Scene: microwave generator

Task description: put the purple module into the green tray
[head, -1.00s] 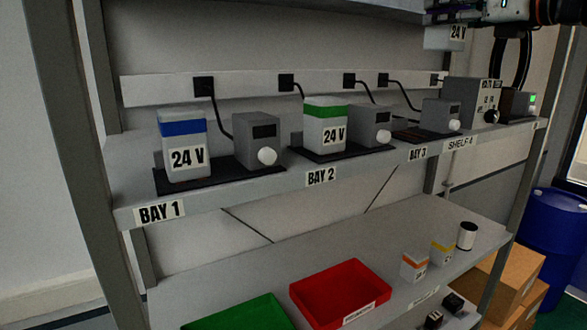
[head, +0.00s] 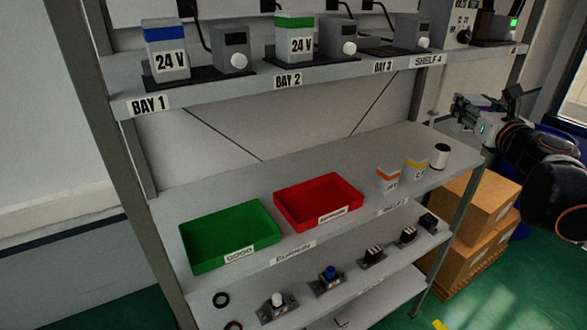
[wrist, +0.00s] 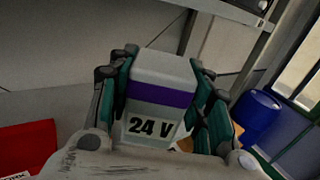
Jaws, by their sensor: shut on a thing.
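The purple module (wrist: 160,96) fills the middle of the wrist view, a pale block with a purple band and a "24 V" label. My gripper (wrist: 163,100) is shut on it, with green-padded fingers on both sides. In the head view my gripper (head: 475,112) is at the right, beyond the right end of the middle shelf; the module cannot be made out clearly there. The green tray (head: 228,236) stands empty on the left of the middle shelf, well to the left of my gripper.
A red tray (head: 318,199) stands right of the green one. An orange-banded module (head: 387,182), a yellow-banded module (head: 414,170) and a white cylinder (head: 440,156) stand near my gripper. The upper shelf (head: 220,83) overhangs behind. Cardboard boxes (head: 470,205) sit below at right.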

